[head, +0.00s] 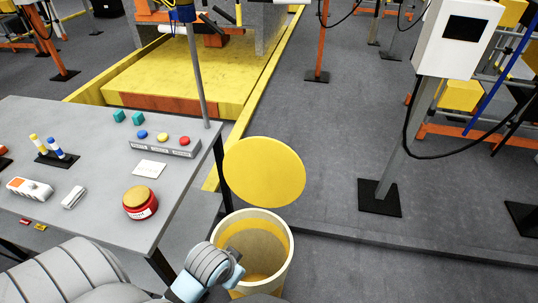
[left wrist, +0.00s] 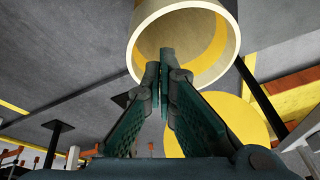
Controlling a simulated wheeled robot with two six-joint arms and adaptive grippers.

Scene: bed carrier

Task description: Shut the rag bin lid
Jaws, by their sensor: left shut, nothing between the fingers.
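The rag bin (head: 286,262) is a round cream bin with a yellow inside, standing to the right of the table. Its round yellow lid (head: 264,172) stands open, raised at the bin's far side. In the left wrist view the bin's rim (left wrist: 133,55) is at the top and the lid (left wrist: 222,125) is behind the fingers at right. My left gripper (left wrist: 165,62) is shut and empty, with its fingertips overlapping the bin's opening in that view. In the head view my left wrist is at the bin's near left side; the fingers are not clear there. My right gripper is not in view.
The grey table (head: 105,115) beside the bin carries a red button with a yellow top (head: 140,202), a button panel (head: 163,143) and small parts. A post with a white box (head: 457,38) stands at right. The floor right of the bin is clear.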

